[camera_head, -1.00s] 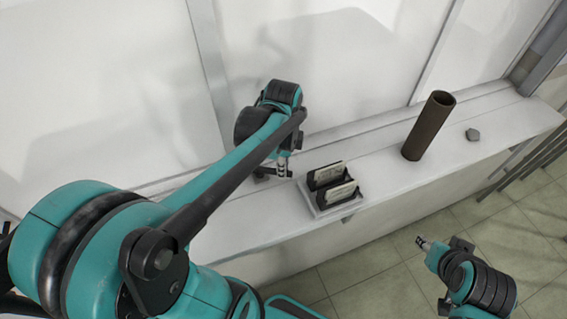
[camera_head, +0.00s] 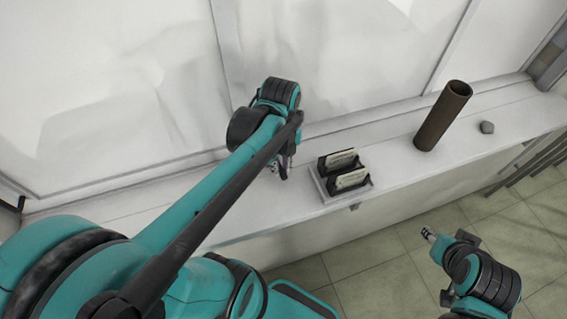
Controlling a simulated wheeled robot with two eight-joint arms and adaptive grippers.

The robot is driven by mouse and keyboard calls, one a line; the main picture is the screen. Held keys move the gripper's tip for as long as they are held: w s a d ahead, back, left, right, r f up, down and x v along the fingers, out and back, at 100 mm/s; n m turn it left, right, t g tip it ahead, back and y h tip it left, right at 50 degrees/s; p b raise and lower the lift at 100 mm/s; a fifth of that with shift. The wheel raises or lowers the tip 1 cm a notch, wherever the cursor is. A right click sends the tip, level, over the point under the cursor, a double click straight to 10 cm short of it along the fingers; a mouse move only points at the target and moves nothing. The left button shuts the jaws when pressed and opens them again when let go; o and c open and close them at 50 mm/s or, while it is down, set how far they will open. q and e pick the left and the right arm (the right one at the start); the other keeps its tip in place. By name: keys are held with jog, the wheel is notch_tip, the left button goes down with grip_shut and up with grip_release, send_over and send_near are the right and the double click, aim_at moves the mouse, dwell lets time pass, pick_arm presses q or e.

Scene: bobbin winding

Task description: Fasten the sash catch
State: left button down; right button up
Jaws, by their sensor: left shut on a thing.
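My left gripper (camera_head: 281,168) is low at the window sill, at the foot of the white window frame, left of a small tray. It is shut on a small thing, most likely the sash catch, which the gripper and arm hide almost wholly. I cannot make out the catch's lever or its position. My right gripper (camera_head: 429,235) hangs over the floor in front of the sill, apart from everything. Its fingers are too small to tell open from shut.
The white sill (camera_head: 260,212) runs along the window. A light tray (camera_head: 362,192) with two dark holders stands right of my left gripper. Dark rails (camera_head: 525,168) are at the right edge.

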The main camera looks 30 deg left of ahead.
pick_arm(q)
jog(key=shift+s+a+r+m, duration=0.1)
jog(key=shift+s+a+m, duration=0.2)
jog(key=shift+m, duration=0.5)
pick_arm(e)
jog(key=shift+s+a, duration=0.2)
jog(key=shift+s, duration=0.1)
pick_arm(q)
jog(key=c, duration=1.5)
grip_release()
notch_tip(320, 180, up, 12)
pick_arm(e)
jog(key=shift+f, duration=0.1)
